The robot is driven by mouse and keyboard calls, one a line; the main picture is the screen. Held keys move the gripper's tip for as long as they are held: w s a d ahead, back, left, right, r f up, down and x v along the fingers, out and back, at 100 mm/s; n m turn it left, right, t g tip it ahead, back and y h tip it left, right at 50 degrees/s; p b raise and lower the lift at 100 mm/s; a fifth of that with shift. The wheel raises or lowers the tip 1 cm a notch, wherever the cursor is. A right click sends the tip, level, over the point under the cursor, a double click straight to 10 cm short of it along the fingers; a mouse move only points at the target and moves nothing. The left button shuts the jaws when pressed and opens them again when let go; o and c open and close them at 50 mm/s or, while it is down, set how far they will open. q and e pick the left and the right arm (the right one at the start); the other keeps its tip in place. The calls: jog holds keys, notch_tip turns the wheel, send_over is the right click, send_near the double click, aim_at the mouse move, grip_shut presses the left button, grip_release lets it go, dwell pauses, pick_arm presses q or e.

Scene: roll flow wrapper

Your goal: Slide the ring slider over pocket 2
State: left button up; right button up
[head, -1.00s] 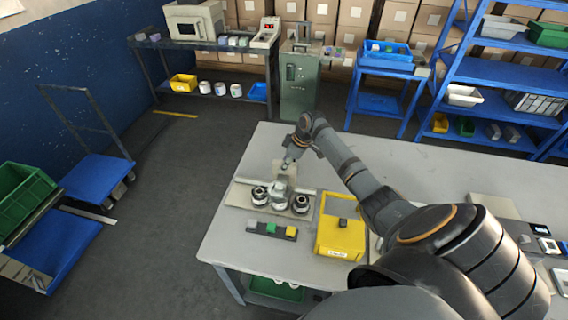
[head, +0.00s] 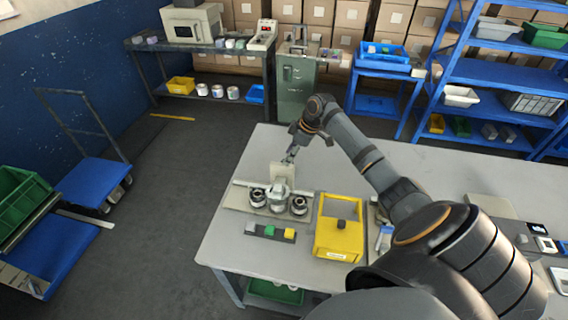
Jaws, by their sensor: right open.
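The fixture (head: 238,197) is a flat light plate on the table, with a light upright panel (head: 283,173) at its back. Two dark round pockets with pale centres, left (head: 257,198) and right (head: 299,205), sit on it. A silvery rounded piece (head: 277,197), possibly the ring slider, stands between them. I cannot tell which pocket is number 2. My right gripper (head: 288,158) is open and empty, above and behind the fixture near the panel's top, apart from the silvery piece. My left gripper is not in view.
A strip with grey, green and yellow blocks (head: 270,231) lies in front of the fixture. A yellow box with a dark knob (head: 340,240) stands to its right. The grey table (head: 225,245) is clear at its left end. My right arm crosses above the table's middle.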

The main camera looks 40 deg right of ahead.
jog(key=v, duration=0.5)
dwell(0.4)
